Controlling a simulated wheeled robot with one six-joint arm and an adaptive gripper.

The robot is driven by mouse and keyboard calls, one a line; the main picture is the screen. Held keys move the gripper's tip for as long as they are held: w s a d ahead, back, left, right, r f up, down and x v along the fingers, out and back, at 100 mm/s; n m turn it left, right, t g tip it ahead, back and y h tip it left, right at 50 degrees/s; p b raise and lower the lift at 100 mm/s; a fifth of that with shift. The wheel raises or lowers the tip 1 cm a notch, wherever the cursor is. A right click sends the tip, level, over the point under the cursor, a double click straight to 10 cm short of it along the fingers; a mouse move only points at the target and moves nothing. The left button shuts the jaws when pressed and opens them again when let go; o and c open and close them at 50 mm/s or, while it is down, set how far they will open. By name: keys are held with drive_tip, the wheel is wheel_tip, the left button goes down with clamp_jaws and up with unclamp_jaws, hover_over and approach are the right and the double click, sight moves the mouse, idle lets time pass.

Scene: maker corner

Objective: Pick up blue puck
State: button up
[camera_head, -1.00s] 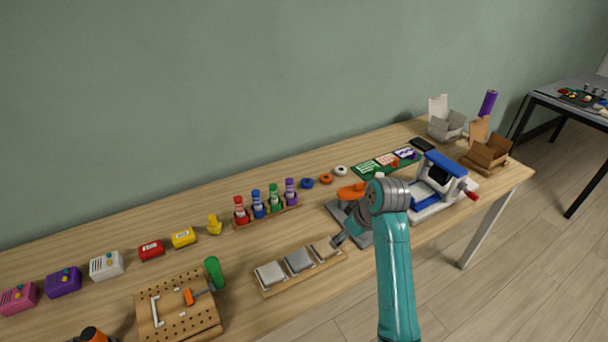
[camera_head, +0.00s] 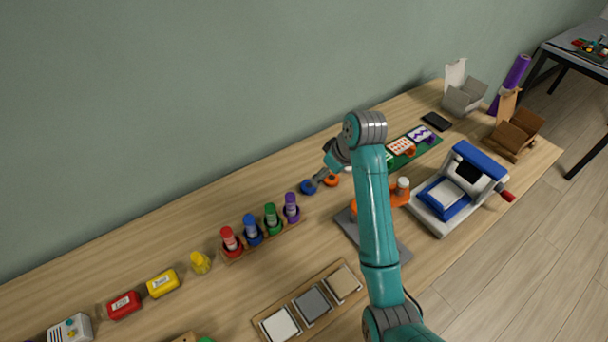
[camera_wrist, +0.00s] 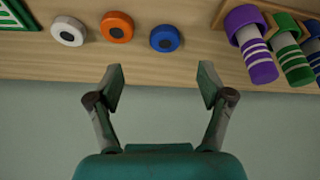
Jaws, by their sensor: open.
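The blue puck (camera_wrist: 166,38) is a small round disc with a dark centre, lying on the wooden table. In the wrist view it sits beyond my open fingertips, roughly between their lines and a little right of centre. In the head view the blue puck (camera_head: 308,187) lies just left of my gripper (camera_head: 322,180), near the back edge of the table. In the wrist view my gripper (camera_wrist: 160,88) has its two fingers spread wide with nothing between them. The gap between fingertips and puck is hard to judge.
An orange puck (camera_wrist: 117,27) and a white puck (camera_wrist: 68,31) lie left of the blue one in the wrist view. A purple bottle (camera_wrist: 250,45) stands in a rack to the right, with green and blue bottles beside it. The wall (camera_head: 180,90) rises close behind.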

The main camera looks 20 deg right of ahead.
hover_over(309, 186)
drive_tip(key=s+d, duration=0.2)
drive_tip(key=s, duration=0.1)
drive_tip(key=f, duration=0.5)
drive_tip(key=shift+w+d, duration=0.2)
drive_tip(key=f, duration=0.1)
drive_tip(key=w+a+f, duration=0.2)
drive_tip(key=shift+f, duration=0.1)
drive_tip(key=shift+w+f, duration=0.15)
drive_tip(key=shift+f, duration=0.45)
drive_tip(key=c, duration=1.1)
